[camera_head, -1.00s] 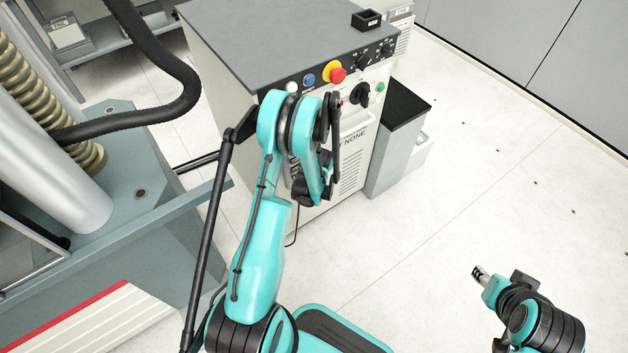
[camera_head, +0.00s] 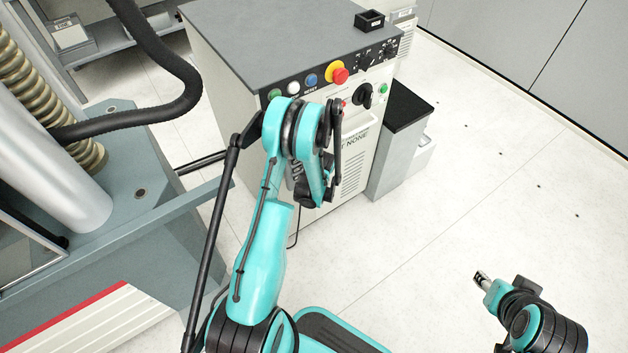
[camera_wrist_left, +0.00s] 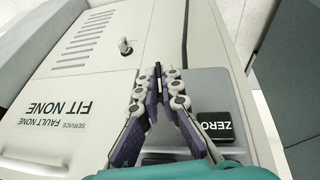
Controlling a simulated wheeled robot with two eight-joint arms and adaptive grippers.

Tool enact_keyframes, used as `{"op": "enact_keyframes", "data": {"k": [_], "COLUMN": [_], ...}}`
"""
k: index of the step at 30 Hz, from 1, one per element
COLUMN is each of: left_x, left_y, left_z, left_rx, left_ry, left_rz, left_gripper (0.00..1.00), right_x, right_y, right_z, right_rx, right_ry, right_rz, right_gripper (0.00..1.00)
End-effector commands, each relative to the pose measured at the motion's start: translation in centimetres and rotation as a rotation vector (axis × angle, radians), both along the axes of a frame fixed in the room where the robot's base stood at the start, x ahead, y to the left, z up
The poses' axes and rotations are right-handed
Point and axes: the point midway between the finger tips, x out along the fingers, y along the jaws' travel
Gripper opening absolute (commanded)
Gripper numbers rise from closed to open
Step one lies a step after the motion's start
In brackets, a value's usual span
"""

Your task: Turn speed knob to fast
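The console's front panel (camera_head: 292,103) carries the controls. Small black knobs (camera_head: 364,61) sit on its upper right, and a larger black knob (camera_head: 366,96) sits below them. The labels are too small to tell which is the speed knob or how it is set. My left gripper (camera_head: 337,106) is just in front of the panel, left of the larger knob; contact cannot be made out.
A red mushroom button on a yellow collar (camera_head: 338,73) and a blue button (camera_head: 311,79) are close to my left arm. A key switch (camera_wrist_left: 125,46) shows in the left wrist view. A grey box with black top (camera_head: 404,110) stands right of the console. Floor at right is clear.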

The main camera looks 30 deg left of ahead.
Motion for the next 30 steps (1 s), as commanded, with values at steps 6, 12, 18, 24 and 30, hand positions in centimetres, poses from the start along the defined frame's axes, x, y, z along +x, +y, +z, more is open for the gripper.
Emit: {"op": "enact_keyframes", "data": {"k": [6, 12, 18, 24, 30], "left_x": [0.16, 0.39, 0.62, 0.78, 0.86], "left_y": [-0.11, -0.23, -0.33, -0.38, -0.44], "left_z": [0.0, -0.01, -0.09, -0.19, -0.27], "left_rx": [0.027, 0.083, 0.154, 0.225, 0.285], "left_ry": [0.068, 0.199, 0.372, 0.543, 0.69], "left_rz": [-0.001, -0.001, -0.002, 0.0, -0.001], "left_gripper": [0.0, 0.0, 0.0, 0.0, 0.0], "right_x": [0.0, 0.0, 0.0, 0.0, 0.0], "right_y": [0.0, 0.0, 0.0, 0.0, 0.0], "right_z": [0.0, 0.0, 0.0, 0.0, 0.0], "right_rx": [0.0, 0.0, 0.0, 0.0, 0.0], "right_ry": [0.0, 0.0, 0.0, 0.0, 0.0], "right_rz": [0.0, 0.0, 0.0, 0.0, 0.0], "right_gripper": [0.4, 0.4, 0.4, 0.4, 0.4]}}
